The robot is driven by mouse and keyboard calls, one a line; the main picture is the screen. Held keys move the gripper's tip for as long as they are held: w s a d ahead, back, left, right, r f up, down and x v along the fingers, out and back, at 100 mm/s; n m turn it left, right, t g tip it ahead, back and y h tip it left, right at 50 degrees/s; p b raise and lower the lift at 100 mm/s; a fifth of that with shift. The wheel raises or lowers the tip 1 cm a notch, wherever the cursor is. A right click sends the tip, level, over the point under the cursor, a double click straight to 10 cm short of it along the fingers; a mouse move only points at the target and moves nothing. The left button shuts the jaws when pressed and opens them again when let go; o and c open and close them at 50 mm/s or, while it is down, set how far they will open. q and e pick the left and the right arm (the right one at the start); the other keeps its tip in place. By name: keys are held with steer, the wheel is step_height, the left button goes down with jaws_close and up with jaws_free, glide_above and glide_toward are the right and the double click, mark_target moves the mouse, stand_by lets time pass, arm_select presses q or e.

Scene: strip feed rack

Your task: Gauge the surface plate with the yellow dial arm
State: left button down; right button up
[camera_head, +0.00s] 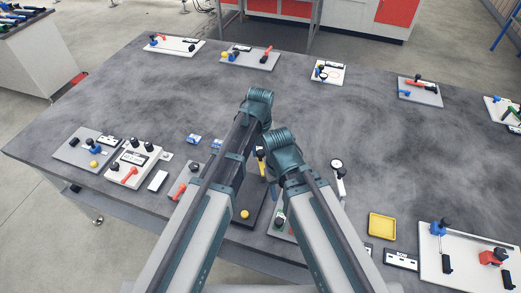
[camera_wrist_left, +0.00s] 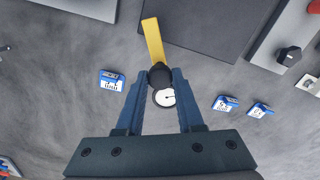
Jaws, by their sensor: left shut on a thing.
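The yellow dial arm (camera_wrist_left: 153,40) shows in the left wrist view, with a black knob and a round white dial (camera_wrist_left: 165,97) at its near end. My left gripper (camera_wrist_left: 166,76) is shut on the black part between its two blue fingers. The yellow bar points away from the gripper toward the edge of a dark flat slab (camera_wrist_left: 215,25), which looks like the surface plate. Whether the arm touches it I cannot tell. In the head view the dark slab (camera_head: 258,203) is partly hidden by my arms. My right gripper is hidden there.
Small blue-and-white blocks (camera_wrist_left: 111,80) lie on the grey table around the held arm. A light board (camera_wrist_left: 285,40) with a black knob is at right in the wrist view. In the head view a yellow tray (camera_head: 382,226) is at right. The table's far middle is clear.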

arm_select(q)
steer(key=shift+a, duration=0.1)
steer(key=s+a+n, duration=0.3)
steer(key=s+n, duration=0.3)
steer(key=n, duration=1.1)
steer(key=shift+a+n, duration=0.35)
steer(key=shift+n, duration=0.05)
stand_by(0.6)
steer(key=c, duration=0.5)
jaws_free()
steer(key=shift+r, duration=0.15)
